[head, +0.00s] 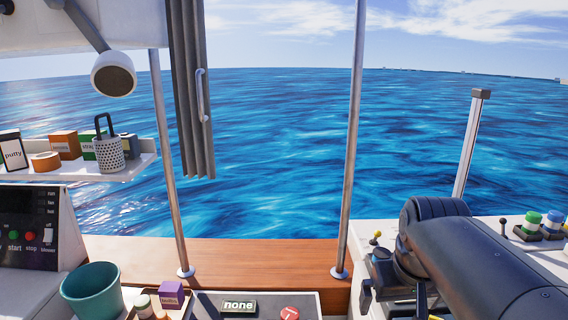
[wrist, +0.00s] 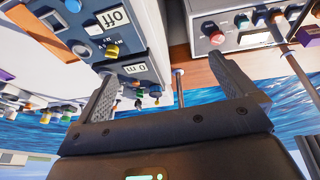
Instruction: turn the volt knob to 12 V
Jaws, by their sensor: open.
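My gripper (wrist: 165,68) is in the wrist view, its two grey fingers spread apart with nothing between them. Beyond the left finger is a blue-grey panel with an "Off" display (wrist: 114,17) and a yellow knob (wrist: 112,50) beside it. The small lettering by this knob is too blurred to read, so I cannot tell for sure that it is the volt knob or where it points. In the head view my arm covers the right side.
In the wrist view, a control box with a red knob (wrist: 217,38) stands beyond the right finger, near a thin metal post (wrist: 302,75). The head view shows a teal bucket (head: 92,292), a "none" display (head: 238,306), a loaded shelf (head: 80,172) and upright poles (head: 350,150).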

